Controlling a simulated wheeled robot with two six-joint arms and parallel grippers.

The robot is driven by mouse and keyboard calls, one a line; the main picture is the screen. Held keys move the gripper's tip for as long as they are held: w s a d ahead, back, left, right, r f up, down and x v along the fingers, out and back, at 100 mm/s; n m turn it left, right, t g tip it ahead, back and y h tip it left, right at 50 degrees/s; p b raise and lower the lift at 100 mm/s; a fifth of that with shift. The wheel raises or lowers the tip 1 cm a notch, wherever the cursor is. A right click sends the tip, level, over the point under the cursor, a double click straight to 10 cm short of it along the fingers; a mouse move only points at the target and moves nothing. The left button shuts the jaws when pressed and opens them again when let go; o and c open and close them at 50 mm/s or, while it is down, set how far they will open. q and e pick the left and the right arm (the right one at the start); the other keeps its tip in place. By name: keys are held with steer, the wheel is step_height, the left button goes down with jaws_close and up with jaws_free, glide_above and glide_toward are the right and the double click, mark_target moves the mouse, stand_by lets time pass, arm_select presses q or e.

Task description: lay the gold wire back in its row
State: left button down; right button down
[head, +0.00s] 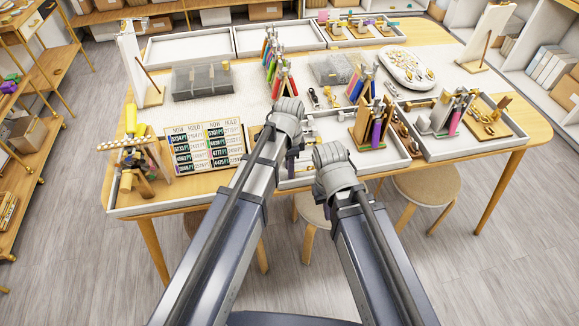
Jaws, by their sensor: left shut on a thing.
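My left gripper (289,118) is over the front middle of the table, just right of the price board. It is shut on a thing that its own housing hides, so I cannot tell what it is. My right gripper (332,165) is lower and to the right, at the table's front edge, seen from behind. Its fingertips are hidden. I cannot clearly make out the gold wire.
The price board (205,147) stands front left, beside a wooden stand with a yellow cylinder (131,118). A grey clear-lidded box (203,81) lies behind. White trays (190,47) line the back. A white dish (405,68) holds small gold pieces. Stools (428,183) stand under the front edge.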

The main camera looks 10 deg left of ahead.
arm_select(q)
steer(key=shift+f, duration=0.1)
steer(key=c, duration=0.6)
jaws_free()
steer(key=shift+o, duration=0.3)
steer(key=shift+s, duration=0.1)
steer(key=shift+r+p, duration=0.45)
steer(key=shift+p, duration=0.05)
steer(key=shift+r+p, duration=0.75)
steer(key=shift+r, duration=0.1)
steer(key=shift+r+p, duration=1.7)
